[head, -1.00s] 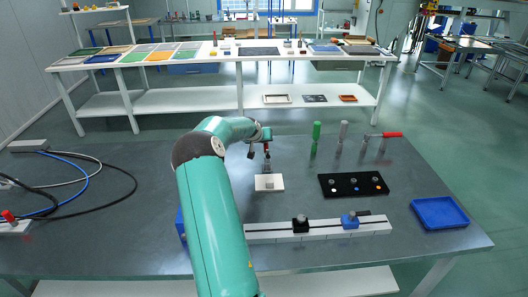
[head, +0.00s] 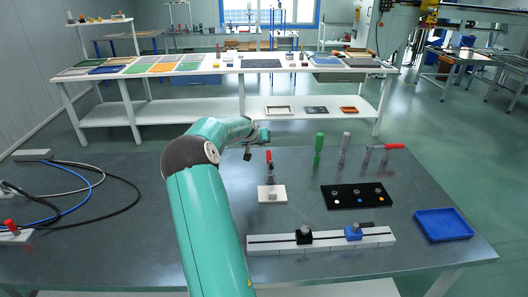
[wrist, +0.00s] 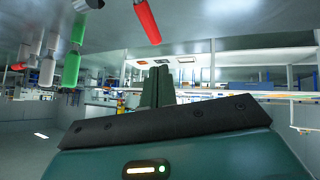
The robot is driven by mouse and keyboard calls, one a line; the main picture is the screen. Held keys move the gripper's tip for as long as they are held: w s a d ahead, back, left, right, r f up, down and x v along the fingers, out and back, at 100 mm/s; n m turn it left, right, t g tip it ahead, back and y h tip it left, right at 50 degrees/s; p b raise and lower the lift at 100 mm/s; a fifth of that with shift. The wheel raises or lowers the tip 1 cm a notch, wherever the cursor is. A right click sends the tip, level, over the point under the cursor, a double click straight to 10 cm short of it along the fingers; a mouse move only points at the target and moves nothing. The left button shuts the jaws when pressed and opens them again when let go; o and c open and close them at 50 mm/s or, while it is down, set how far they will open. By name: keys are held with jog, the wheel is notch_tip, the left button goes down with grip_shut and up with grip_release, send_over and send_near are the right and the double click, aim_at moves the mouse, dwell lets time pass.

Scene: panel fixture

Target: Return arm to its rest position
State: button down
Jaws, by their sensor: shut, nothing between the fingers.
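My green arm reaches forward over the grey table from the near edge in the head view. My gripper (head: 248,154) hangs above the table, just left of an upright red handle (head: 269,157) on a white block (head: 271,193); it looks clear of both. In the wrist view my gripper's dark fingers (wrist: 157,88) are together with nothing between them. The picture is turned over there, with the tabletop along the top and a red handle (wrist: 147,20) above the fingers.
Green (head: 318,149) and grey (head: 344,147) handles and a red-handled clamp (head: 383,147) stand right of my gripper. A black panel (head: 345,188), a white rail (head: 285,243) and a blue tray (head: 443,224) lie nearer. Cables (head: 90,195) lie left. A white shelf table (head: 240,70) stands behind.

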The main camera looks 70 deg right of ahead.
jog(key=a+r, duration=0.3)
jog(key=r, duration=0.3)
jog(key=shift+w+r, duration=0.3)
jog(key=shift+w, duration=0.05)
jog(key=w+a+r+n+t+y, duration=0.2)
jog(key=w+a+r, duration=0.1)
jog(key=a, duration=1)
jog(key=w+a+r+n+t+y, duration=0.1)
jog(key=w+a+r+n+y, duration=0.2)
jog(key=a, duration=1)
jog(key=w+a+r+t+y, duration=0.15)
jog(key=w+a+r, duration=0.25)
jog(key=a, duration=0.9)
jog(key=s+a+f+n+y, duration=0.1)
jog(key=s+a+n, duration=0.3)
jog(key=s+a, duration=0.4)
jog(key=s+a+n+y, duration=0.1)
jog(key=s+a+n, duration=0.4)
jog(key=a, duration=1.7)
jog(key=s+t, duration=0.1)
jog(key=s, duration=0.2)
jog(key=shift+s+a+f, duration=0.15)
jog(key=shift+a+f, duration=0.2)
